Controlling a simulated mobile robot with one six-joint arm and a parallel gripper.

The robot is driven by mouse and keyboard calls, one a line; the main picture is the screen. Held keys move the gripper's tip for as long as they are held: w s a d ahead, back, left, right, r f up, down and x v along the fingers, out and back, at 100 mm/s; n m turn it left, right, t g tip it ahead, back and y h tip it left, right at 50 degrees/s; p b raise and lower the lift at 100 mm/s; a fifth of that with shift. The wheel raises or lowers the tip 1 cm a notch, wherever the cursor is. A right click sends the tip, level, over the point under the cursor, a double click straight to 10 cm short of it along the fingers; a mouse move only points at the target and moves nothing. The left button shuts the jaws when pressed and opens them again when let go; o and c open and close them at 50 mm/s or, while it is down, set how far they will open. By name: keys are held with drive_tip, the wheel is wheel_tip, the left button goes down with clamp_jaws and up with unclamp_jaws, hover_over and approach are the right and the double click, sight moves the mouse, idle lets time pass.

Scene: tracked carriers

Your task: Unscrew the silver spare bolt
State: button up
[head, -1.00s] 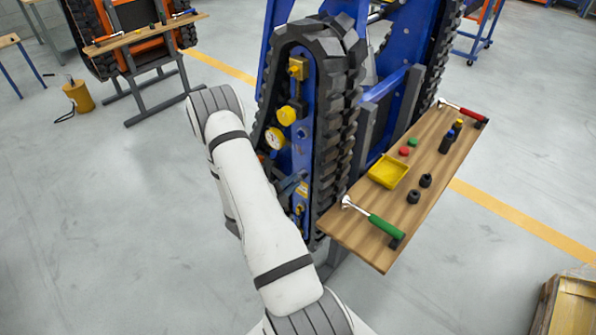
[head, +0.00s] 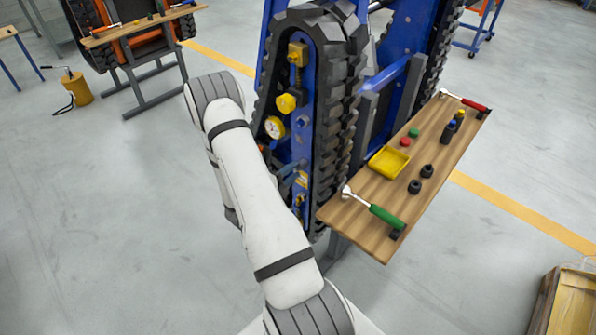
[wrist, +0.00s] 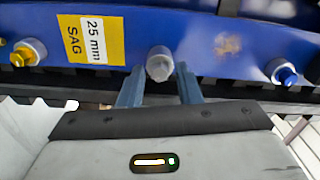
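The silver spare bolt (wrist: 159,64) is in the middle of the wrist view, its rounded head sticking out of the blue track frame (wrist: 120,18). My gripper (wrist: 160,74) has its two grey-blue fingers apart, one on each side of the bolt head. A gap shows between the head and each finger. In the head view my gripper is mostly hidden behind my white arm, low against the blue side plate (head: 305,105) of the carrier, and I cannot make out the silver bolt there.
A gold bolt (wrist: 22,56) and a yellow-white "25 mm SAG" label (wrist: 93,40) lie left of it; a blue-headed bolt (wrist: 283,74) lies right. Black track (head: 340,110) borders the plate. A wooden shelf (head: 375,243) holds a yellow tray (head: 388,161) and a green-handled ratchet (head: 386,216).

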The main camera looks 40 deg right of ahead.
drive_tip(key=m+b, duration=0.4)
drive_tip(key=m, duration=0.2)
drive_tip(key=shift+f+m, duration=0.1)
drive_tip(key=shift+m, duration=0.2)
drive_tip(key=m+b, duration=0.9)
drive_tip(key=shift+m, duration=0.4)
drive_tip(key=m+b, duration=0.9)
drive_tip(key=b, duration=0.3)
drive_tip(key=shift+m+b, duration=0.3)
drive_tip(key=shift+b, duration=0.1)
